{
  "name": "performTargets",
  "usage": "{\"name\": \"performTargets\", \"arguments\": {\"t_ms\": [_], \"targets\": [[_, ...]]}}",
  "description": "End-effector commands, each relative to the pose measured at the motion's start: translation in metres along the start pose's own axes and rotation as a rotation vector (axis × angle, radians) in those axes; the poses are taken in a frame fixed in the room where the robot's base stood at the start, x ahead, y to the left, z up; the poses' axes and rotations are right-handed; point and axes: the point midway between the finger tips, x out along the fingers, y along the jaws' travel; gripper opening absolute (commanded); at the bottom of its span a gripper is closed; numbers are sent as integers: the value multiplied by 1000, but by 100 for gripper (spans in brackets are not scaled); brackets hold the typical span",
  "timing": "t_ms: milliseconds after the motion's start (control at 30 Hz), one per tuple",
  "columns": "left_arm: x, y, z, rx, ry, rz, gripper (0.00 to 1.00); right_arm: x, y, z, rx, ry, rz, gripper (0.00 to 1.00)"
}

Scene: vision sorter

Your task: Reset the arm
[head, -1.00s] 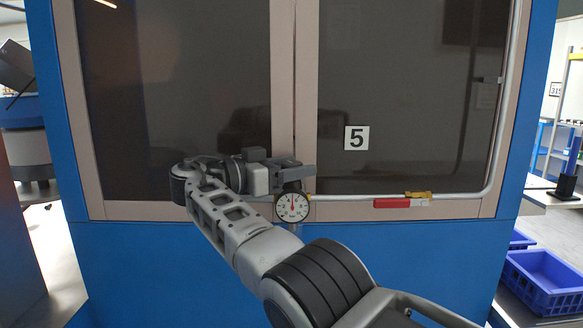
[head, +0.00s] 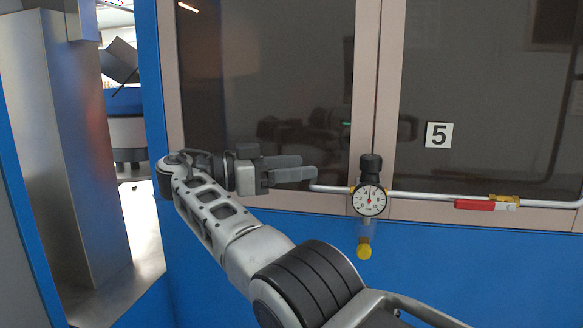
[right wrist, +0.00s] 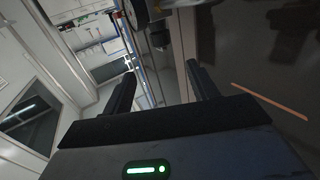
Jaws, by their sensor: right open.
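My right arm reaches in from the bottom of the head view, and its grey gripper (head: 306,167) points right in front of the dark-windowed machine. The gripper is empty and stands left of a round pressure gauge (head: 369,200), apart from it in the picture. In the right wrist view the two dark fingers of the right gripper (right wrist: 162,82) are spread with nothing between them. My left gripper shows in neither view.
The gauge has a black knob (head: 371,164) above and a yellow tip (head: 364,248) below. A metal pipe (head: 420,197) with a red-handled valve (head: 474,205) runs right from it. A blue machine frame (head: 300,230) surrounds the windows. A metal column (head: 70,150) stands left.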

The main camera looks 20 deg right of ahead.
Motion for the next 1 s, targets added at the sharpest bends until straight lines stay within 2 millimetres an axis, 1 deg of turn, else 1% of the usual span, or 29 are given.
{"name": "performTargets", "arguments": {"t_ms": [367, 467, 567, 667, 700, 767, 800, 867, 900, 967, 1000], "targets": [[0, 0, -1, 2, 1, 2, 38, -2, -1, 0, -1, -1, -5, 59], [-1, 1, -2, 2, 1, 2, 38, 2, -6, 13, -37, -22, -26, 59], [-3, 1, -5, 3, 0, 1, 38, 11, -19, 52, -136, -87, -91, 59], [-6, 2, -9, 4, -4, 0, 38, 24, -32, 117, -286, -190, -206, 59], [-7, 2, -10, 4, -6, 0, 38, 28, -36, 147, -348, -238, -263, 59], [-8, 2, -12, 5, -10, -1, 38, 33, -37, 193, -435, -305, -357, 59], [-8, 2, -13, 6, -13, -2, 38, 36, -35, 224, -491, -347, -423, 59], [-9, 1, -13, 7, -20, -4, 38, 38, -28, 269, -566, -409, -527, 59], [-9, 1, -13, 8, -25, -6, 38, 39, -20, 297, -609, -445, -600, 59], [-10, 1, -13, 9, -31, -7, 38, 38, -5, 336, -662, -493, -712, 59], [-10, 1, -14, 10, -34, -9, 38, 36, 7, 358, -689, -520, -788, 59]]}}
